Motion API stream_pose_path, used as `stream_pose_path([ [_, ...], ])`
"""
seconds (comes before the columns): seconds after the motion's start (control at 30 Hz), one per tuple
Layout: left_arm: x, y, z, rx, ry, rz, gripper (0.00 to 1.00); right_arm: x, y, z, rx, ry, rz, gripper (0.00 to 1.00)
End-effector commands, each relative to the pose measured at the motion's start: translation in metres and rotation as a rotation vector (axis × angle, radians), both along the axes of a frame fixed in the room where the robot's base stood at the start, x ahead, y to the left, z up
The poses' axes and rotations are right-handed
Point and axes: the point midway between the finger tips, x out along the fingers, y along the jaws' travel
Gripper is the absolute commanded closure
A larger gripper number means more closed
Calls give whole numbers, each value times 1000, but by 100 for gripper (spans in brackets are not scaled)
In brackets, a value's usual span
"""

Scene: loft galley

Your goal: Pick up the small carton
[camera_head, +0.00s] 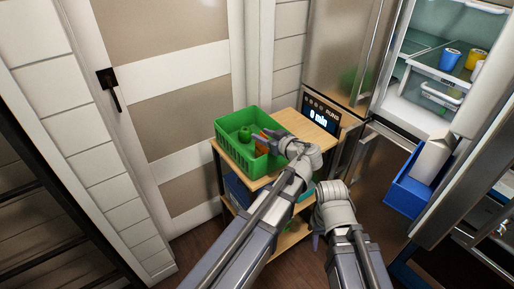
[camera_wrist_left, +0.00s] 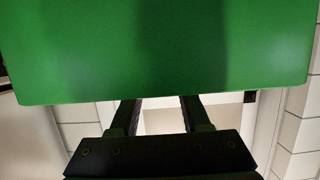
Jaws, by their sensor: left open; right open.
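A green crate (camera_head: 229,153) stands on the top of a small wooden cart. Inside it are a round green item (camera_head: 245,133) and an orange-red item (camera_head: 262,144), partly hidden by my left gripper; I cannot tell whether this is the small carton. A taller whitish carton (camera_head: 432,158) stands in a blue bin on the fridge door. My left gripper (camera_head: 268,142) is open at the crate's right side. In the left wrist view a close green surface covers the fingertips. My right gripper (camera_head: 318,232) is low beside the cart, mostly hidden behind its wrist.
The cart's wooden top (camera_head: 312,131) has bare room right of the crate. The fridge stands open at right, with a blue cup (camera_head: 450,59) and a yellow cup (camera_head: 475,59) inside. The blue door bin (camera_head: 405,192) juts out near my right arm. A closed door is behind the cart.

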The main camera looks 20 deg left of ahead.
Motion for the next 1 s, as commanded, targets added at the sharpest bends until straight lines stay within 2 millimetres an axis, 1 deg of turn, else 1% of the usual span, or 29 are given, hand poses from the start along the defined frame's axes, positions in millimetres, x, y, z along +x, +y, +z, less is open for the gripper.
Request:
stream_pose_path([
  [0.1,0,0,1,0,0,0,53,0,0,1,0,0,0,50],
  [0.13,0,0,1,0,0,0,56,0,0,1,0,0,0,50],
  [0.53,0,0,0,0,0,0,100,0,0,1,0,0,0,50],
  [1.0,-1,0,0,-3,1,0,100,0,0,0,0,0,0,50],
])
